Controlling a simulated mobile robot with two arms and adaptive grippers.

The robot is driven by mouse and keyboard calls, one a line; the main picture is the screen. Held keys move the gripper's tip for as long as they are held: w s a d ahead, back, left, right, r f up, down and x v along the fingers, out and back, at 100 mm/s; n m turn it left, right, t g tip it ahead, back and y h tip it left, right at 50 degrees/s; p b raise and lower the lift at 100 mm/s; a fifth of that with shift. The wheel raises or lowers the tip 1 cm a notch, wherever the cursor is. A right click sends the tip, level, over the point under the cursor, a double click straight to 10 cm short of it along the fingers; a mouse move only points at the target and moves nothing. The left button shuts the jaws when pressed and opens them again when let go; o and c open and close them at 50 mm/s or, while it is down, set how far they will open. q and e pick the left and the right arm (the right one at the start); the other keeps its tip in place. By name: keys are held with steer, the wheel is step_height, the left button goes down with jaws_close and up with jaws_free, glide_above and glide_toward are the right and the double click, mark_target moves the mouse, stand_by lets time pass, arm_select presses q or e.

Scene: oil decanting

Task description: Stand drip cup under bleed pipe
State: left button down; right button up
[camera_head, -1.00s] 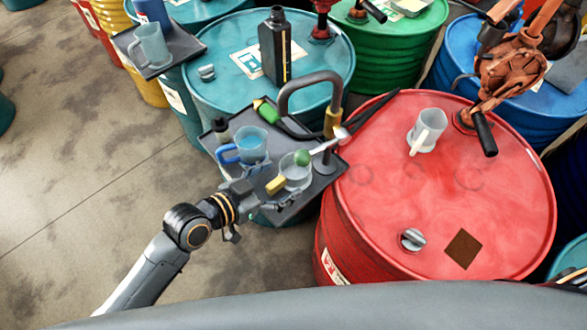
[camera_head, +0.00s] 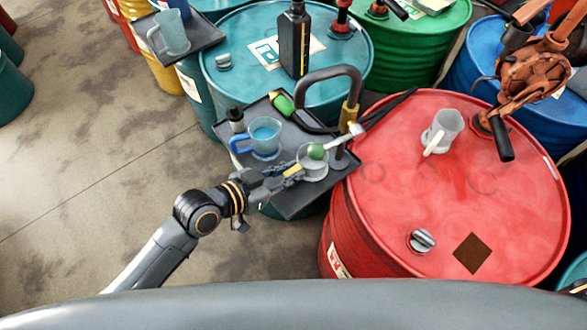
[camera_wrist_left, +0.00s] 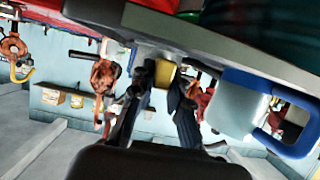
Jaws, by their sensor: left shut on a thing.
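The drip cup (camera_head: 312,170) is a small clear cup with a yellow grip tab (camera_head: 294,173). It is at the right part of the dark tray (camera_head: 295,208); I cannot tell whether it touches the tray. My left gripper (camera_head: 282,178) is shut on the yellow tab, which shows between the fingers in the left wrist view (camera_wrist_left: 165,74). A dark pipe (camera_head: 325,73) arches above the tray down to a brass fitting (camera_head: 349,112), with a pale lever and green knob (camera_head: 316,151) overlapping the cup. Which part is the bleed pipe is unclear. My right gripper is out of view.
A blue-handled jug (camera_head: 264,138) with blue liquid stands left of the drip cup, beside a small dark bottle (camera_head: 236,118). The red drum (camera_head: 470,200) adjoins the tray and carries a clear jug (camera_head: 442,130). A black bottle (camera_head: 295,42) stands on the teal drum.

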mark_target(308, 158)
arm_select(q)
steer(key=shift+r, duration=0.45)
step_height(308, 158, up, 2)
steer(key=shift+r, duration=0.1)
steer(key=s+a+b, duration=0.4)
steer(key=s+a, duration=0.6)
steer(key=a, duration=0.4)
steer(key=shift+s+a, duration=0.25)
steer(key=shift+s, duration=0.05)
steer(key=shift+r, duration=0.1)
steer(key=shift+a, duration=0.1)
